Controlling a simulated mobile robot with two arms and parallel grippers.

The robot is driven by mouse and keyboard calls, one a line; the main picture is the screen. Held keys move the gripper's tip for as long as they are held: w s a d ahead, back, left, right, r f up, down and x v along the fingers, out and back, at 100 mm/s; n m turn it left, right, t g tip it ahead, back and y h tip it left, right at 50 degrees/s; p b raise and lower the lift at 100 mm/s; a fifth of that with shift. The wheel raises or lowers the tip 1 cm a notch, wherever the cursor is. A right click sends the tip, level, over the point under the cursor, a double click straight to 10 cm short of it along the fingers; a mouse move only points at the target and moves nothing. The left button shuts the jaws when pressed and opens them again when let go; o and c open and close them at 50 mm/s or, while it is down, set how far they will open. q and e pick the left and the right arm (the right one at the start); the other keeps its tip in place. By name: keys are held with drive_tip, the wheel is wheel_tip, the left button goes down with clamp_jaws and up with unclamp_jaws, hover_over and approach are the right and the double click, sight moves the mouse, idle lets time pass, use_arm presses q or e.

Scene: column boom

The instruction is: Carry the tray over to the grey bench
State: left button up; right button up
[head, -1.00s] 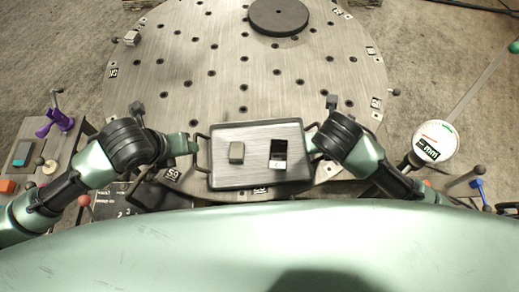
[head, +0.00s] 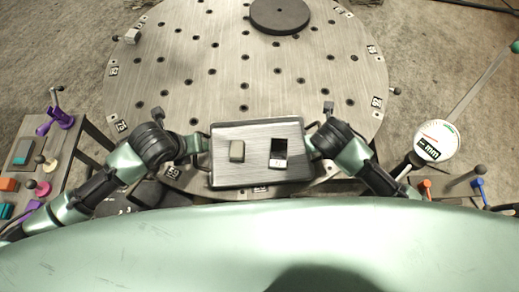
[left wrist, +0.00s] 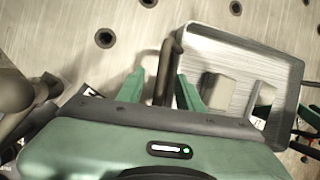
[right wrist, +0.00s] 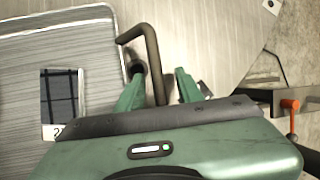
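The grey metal tray (head: 262,180) lies at the near edge of the round perforated table. On it are a small beige block (head: 237,151) and a black-and-white item (head: 278,153). My left gripper (head: 200,146) is at the tray's left handle; in the left wrist view its fingers (left wrist: 162,80) stand either side of the handle, with gaps showing. My right gripper (head: 312,143) is at the right handle; in the right wrist view its fingers (right wrist: 158,80) straddle the bar (right wrist: 154,58), also with gaps. I cannot identify a separate grey bench.
The round table (head: 200,50) is mostly clear behind the tray, with a dark disc (head: 279,15) at its far side. A side table (head: 68,160) with coloured items stands left. A round gauge (head: 436,141) stands right.

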use_arm(q)
clamp_jaws()
use_arm(e)
clamp_jaws()
use_arm(q)
drive_tip(key=shift+r, duration=0.1)
use_arm(e)
drive_tip(key=shift+w+r, duration=0.1)
idle(0.8)
